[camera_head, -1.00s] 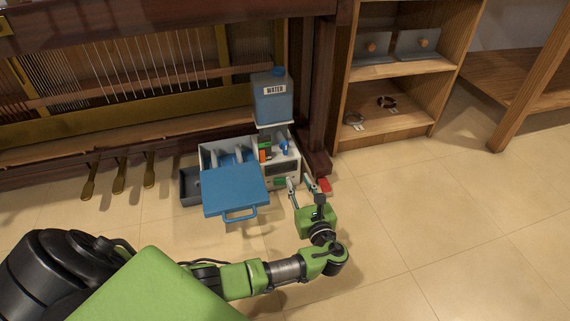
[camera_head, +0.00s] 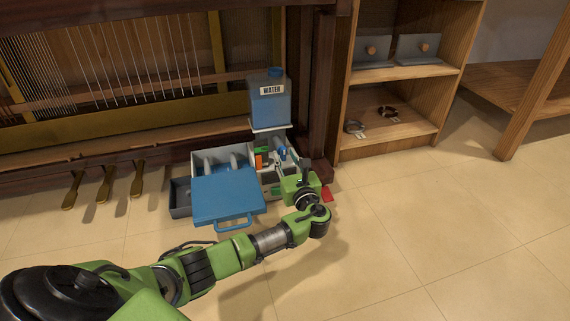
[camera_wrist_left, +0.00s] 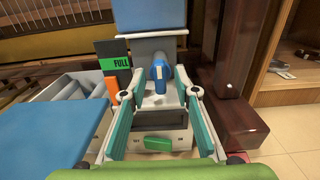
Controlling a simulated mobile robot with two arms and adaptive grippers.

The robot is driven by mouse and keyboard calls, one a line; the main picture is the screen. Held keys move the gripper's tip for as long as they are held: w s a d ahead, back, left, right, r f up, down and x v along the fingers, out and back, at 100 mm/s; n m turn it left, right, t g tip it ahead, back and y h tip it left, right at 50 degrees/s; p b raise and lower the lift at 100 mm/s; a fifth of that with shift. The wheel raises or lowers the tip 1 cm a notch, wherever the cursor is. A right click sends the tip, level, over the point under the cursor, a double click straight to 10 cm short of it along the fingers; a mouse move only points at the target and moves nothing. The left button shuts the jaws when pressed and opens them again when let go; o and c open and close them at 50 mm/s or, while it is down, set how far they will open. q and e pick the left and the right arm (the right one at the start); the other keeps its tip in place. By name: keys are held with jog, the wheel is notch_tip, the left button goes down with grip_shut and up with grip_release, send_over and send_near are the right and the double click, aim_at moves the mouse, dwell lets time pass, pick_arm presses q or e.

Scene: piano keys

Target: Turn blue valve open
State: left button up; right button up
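The blue valve (camera_head: 283,152) is a small blue handle on the white-and-grey unit below the water tank (camera_head: 270,104). In the left wrist view the valve (camera_wrist_left: 160,73) stands upright near the middle, with the tank's base above it. My left gripper (camera_wrist_left: 160,90) is open, its two teal-lined fingers spread to the left and right. The fingertips point at the valve from the front; I cannot tell whether they touch it. In the head view the left gripper (camera_head: 281,163) is just in front of the unit and hides part of its front. My right gripper is not in view.
An open blue lid (camera_head: 227,198) lies left of my gripper, in front of a compartmented box. A green switch (camera_wrist_left: 158,144) is on the unit's front, and a FULL sign (camera_wrist_left: 119,63) stands left of the valve. A dark wooden post (camera_wrist_left: 233,65) stands close on the right.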

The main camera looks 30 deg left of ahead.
pick_arm(q)
jog(key=shift+w+a, duration=0.25)
jog(key=shift+a, duration=0.1)
grip_shut()
